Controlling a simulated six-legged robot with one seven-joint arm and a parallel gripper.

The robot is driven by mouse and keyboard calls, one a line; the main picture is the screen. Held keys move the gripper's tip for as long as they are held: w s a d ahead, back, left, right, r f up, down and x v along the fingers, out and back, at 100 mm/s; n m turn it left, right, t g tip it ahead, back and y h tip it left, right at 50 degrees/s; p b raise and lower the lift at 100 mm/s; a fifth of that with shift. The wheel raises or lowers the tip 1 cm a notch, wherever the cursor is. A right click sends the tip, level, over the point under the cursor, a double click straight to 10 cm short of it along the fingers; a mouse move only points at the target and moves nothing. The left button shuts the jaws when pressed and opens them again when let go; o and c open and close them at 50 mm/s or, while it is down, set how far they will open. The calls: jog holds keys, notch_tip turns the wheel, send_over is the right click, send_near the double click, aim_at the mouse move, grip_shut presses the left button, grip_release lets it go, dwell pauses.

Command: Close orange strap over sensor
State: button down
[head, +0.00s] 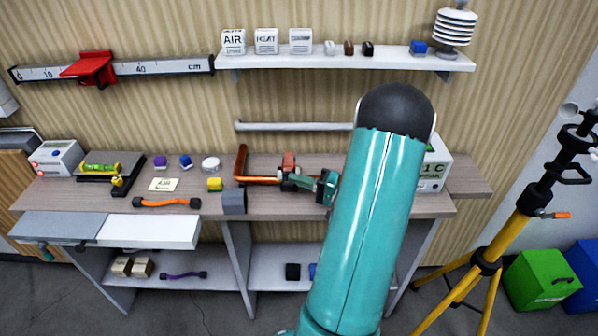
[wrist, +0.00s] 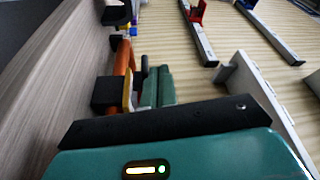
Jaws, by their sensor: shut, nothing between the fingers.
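An orange strap with dark ends (head: 166,202) lies on the workbench, left of centre. Farther right, an orange bar (head: 258,180) with an upright part (head: 240,162) runs to a small red-brown and dark block (head: 289,163); I cannot tell whether this is the sensor with its strap. My gripper (head: 293,182), teal with dark parts, is low over the bench at the right end of the bar. It is shut and holds nothing. Whether it touches the bar is unclear. In the wrist view my gripper (wrist: 150,90) is beside an orange part (wrist: 122,62), which is partly hidden.
A white display box (head: 436,165) is behind my arm. A shelf (head: 345,60) is above the bench (head: 110,193). A yellow-legged tripod (head: 490,255) stands at right.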

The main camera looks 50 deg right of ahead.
jog(key=shift+a+f, duration=0.1)
jog(key=shift+f, duration=0.35)
jog(key=shift+s+a+f, duration=0.1)
jog(key=shift+f, duration=0.1)
jog(key=shift+s+d+f, duration=0.15)
jog(key=shift+s+d, duration=0.1)
jog(key=shift+s, duration=0.25)
jog(key=r+v, duration=0.1)
jog(key=v, duration=1.1)
jog(key=shift+s+d+f, duration=0.15)
jog(key=shift+s+d, duration=0.05)
jog(key=shift+d, duration=0.05)
